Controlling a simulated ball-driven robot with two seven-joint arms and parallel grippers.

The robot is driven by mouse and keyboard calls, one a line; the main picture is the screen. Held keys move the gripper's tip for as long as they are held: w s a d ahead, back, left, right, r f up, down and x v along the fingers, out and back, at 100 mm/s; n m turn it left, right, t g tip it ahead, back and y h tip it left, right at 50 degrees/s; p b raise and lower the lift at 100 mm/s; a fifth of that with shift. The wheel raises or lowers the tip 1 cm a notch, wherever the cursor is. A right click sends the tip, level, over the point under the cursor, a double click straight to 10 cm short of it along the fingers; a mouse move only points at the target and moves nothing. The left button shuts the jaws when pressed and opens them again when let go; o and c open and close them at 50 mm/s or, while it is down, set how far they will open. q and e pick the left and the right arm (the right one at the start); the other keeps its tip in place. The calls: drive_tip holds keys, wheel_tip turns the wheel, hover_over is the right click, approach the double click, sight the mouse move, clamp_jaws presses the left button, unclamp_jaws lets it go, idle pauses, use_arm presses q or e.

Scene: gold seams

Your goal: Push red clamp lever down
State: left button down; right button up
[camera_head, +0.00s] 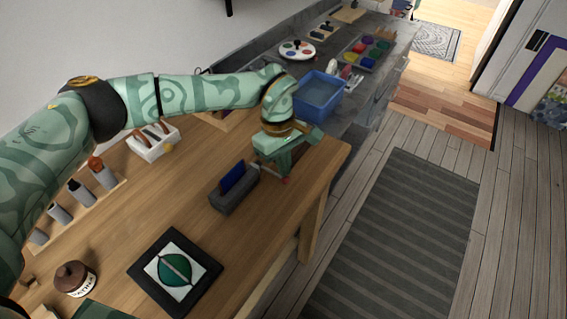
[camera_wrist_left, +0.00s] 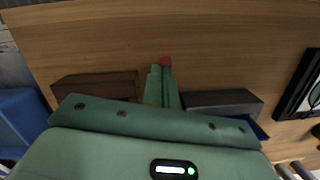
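The red clamp lever shows only as a small red tip, at the end of my left fingers in the head view (camera_head: 286,181) and the left wrist view (camera_wrist_left: 165,61). My left gripper (camera_head: 284,172) points down near the table's right end. Its two fingers (camera_wrist_left: 163,72) are together in the left wrist view, with no object visible held between them. The fingertips are at or very close to the red tip; I cannot tell whether they touch. The rest of the lever and its clamp are hidden by my gripper. My right gripper is not in view.
A dark grey block (camera_head: 238,199) holding a blue piece (camera_head: 232,178) stands beside my left gripper. A dark brown block (camera_wrist_left: 95,87) lies on its other side. A blue bin (camera_head: 318,96) is behind. A framed leaf tile (camera_head: 176,271) lies nearer; the wood between is clear.

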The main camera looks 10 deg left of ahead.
use_arm(q)
drive_tip(key=shift+s+f, duration=0.25)
drive_tip(key=shift+f, duration=0.05)
drive_tip(key=shift+w+a+r, duration=0.25)
drive_tip(key=shift+w+a, duration=0.1)
drive_tip(key=shift+a, duration=0.25)
drive_tip(key=shift+w+a+r, duration=0.1)
drive_tip(key=shift+a+r, duration=0.05)
drive_tip(key=shift+a, duration=0.05)
wheel_tip(320, 180, up, 16)
drive_tip(key=w+a+p, duration=0.1)
drive_tip(key=p, duration=0.2)
drive_tip(key=shift+w, duration=0.3)
